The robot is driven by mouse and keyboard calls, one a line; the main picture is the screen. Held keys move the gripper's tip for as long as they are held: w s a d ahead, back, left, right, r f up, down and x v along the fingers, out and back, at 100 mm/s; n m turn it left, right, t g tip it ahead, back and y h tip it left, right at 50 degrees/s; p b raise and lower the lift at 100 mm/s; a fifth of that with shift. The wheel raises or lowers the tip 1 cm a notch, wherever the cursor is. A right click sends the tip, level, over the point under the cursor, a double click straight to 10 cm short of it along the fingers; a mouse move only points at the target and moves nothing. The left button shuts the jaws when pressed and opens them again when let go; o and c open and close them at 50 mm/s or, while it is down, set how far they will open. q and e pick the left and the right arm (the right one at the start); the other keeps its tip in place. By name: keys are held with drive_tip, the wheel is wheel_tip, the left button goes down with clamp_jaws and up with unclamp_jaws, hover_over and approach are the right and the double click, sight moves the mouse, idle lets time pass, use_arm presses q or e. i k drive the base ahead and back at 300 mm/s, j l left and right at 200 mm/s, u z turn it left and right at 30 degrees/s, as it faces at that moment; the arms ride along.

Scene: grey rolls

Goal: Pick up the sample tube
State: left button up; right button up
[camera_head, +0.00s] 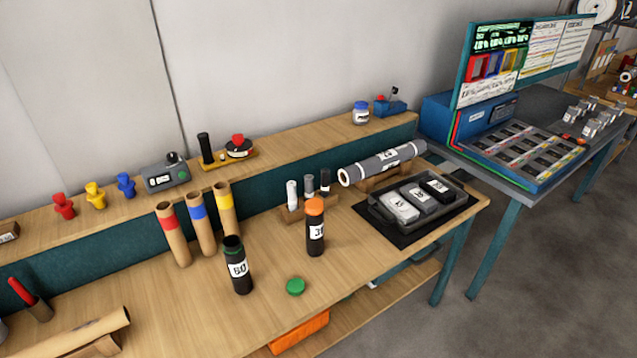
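Neither of my grippers shows in the head view. Several tube-like things stand on the wooden bench, and I cannot tell for certain which is the sample tube. A small wooden holder (294,214) carries a white-topped tube (292,195), a grey tube (309,185) and a darker tube (325,181). In front of it stands a black canister with an orange cap (314,227) and a white label. To its left is an open black canister (238,265) labelled 60. A green cap (295,286) lies on the bench beside it.
Three upright cardboard tubes with red (172,233), blue (202,222) and yellow (226,210) bands stand behind. A grey roll (382,162) lies at the back right, behind a black tray (374,206) of labelled packs. Bare bench lies around the green cap.

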sight(313, 223)
drive_tip(key=u, duration=0.4)
drive_tip(key=i+l+u, duration=0.1)
drive_tip(key=u, duration=0.25)
drive_tip(key=l+u, duration=0.15)
drive_tip(key=u, duration=0.25)
drive_tip(key=l+u, duration=0.1)
drive_tip(key=u, duration=0.25)
drive_tip(key=l+u, duration=0.35)
drive_tip(key=l, duration=0.15)
drive_tip(key=l+u, duration=0.3)
drive_tip(key=l, duration=0.2)
drive_tip(key=k, duration=0.05)
